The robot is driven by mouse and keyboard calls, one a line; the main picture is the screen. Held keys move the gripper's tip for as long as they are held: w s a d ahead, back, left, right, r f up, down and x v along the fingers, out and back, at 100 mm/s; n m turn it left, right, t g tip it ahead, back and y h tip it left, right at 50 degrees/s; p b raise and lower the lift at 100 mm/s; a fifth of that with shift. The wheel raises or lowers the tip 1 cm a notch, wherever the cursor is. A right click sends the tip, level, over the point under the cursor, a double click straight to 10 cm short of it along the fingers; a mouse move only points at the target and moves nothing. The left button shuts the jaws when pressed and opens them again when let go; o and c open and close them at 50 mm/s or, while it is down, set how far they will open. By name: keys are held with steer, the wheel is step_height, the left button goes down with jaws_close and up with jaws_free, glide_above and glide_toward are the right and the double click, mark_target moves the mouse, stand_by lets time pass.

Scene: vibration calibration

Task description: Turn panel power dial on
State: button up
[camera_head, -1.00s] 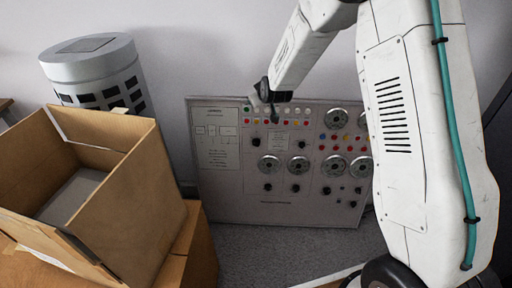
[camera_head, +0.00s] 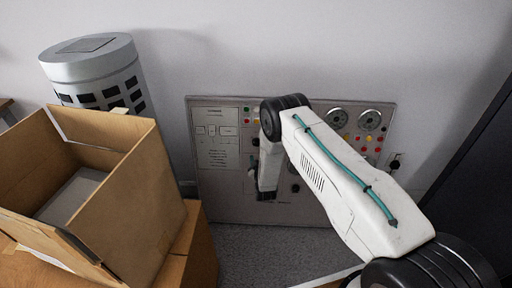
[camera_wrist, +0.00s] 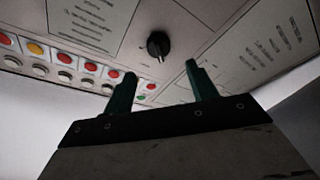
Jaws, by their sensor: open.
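The grey control panel (camera_head: 222,205) leans against the wall in the head view. In the wrist view, a round black dial (camera_wrist: 158,45) with a light pointer mark sits on the panel (camera_wrist: 190,22). My gripper (camera_wrist: 160,72) is open, with its two green fingers apart and nothing between them. The dial shows just beyond the fingertips, roughly centred between them; I see no clear contact.
A row of red, yellow and white buttons (camera_wrist: 65,59) runs beside the dial in the wrist view. Round gauges (camera_head: 337,118) show at the panel's upper right. An open cardboard box (camera_head: 150,205) and a grey cylinder (camera_head: 95,70) stand to the left.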

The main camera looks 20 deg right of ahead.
mark_target(256, 144)
steer(key=w, duration=0.6)
steer(key=shift+w+d, duration=0.4)
steer(key=c, duration=1)
